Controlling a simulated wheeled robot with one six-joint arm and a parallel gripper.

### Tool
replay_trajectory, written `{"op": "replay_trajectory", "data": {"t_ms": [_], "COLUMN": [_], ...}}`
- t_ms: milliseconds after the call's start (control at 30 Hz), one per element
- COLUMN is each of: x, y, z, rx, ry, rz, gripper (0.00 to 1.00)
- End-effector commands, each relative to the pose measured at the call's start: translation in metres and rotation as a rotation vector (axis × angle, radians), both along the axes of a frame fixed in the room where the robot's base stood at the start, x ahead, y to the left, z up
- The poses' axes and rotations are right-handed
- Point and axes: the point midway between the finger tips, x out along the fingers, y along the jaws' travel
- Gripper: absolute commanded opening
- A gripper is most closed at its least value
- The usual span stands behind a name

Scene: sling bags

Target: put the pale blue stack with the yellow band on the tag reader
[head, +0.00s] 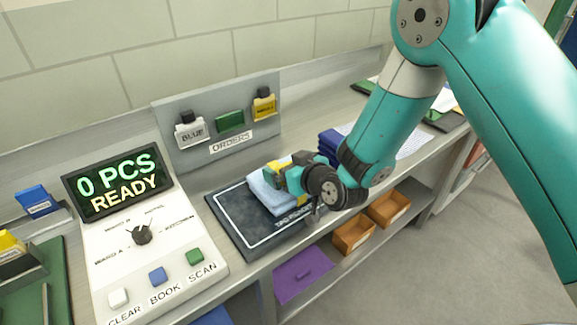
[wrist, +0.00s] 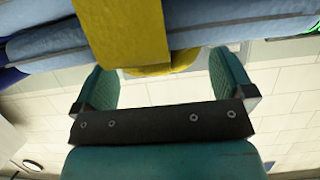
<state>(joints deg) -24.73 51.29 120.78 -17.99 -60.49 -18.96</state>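The pale blue stack (head: 262,193) is on or just above the dark tag reader pad (head: 231,219); I cannot tell whether it touches. Its yellow band (wrist: 130,32) crosses the middle of the wrist view, and the pale blue folds (wrist: 220,35) run across the top. My gripper (wrist: 163,85) has its two fingers spread apart, with a bright gap between them and the band just beyond. In the head view my gripper (head: 290,177) is at the stack's right side and hides part of it.
A console (head: 150,250) left of the pad shows "0 PCS READY" on its display (head: 117,180). A dark blue stack (head: 330,143) lies behind my wrist. An orders board (head: 220,125) stands behind the pad. Orange bins (head: 352,235) and a purple item (head: 303,275) are below.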

Motion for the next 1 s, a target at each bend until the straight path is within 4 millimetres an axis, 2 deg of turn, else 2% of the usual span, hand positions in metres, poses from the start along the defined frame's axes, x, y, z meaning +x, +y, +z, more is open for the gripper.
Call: {"op": "replay_trajectory", "data": {"t_ms": [267, 367, 700, 1000], "x": [-0.006, -0.018, -0.076, -0.091], "y": [-0.005, -0.013, -0.052, -0.062], "z": [0.001, 0.005, 0.029, 0.04], "rx": [0.0, 0.0, 0.001, 0.0], "ry": [0.0, -0.001, -0.004, -0.003], "rz": [-0.001, -0.002, -0.003, -0.002], "gripper": [1.0, 1.0, 1.0, 1.0]}}
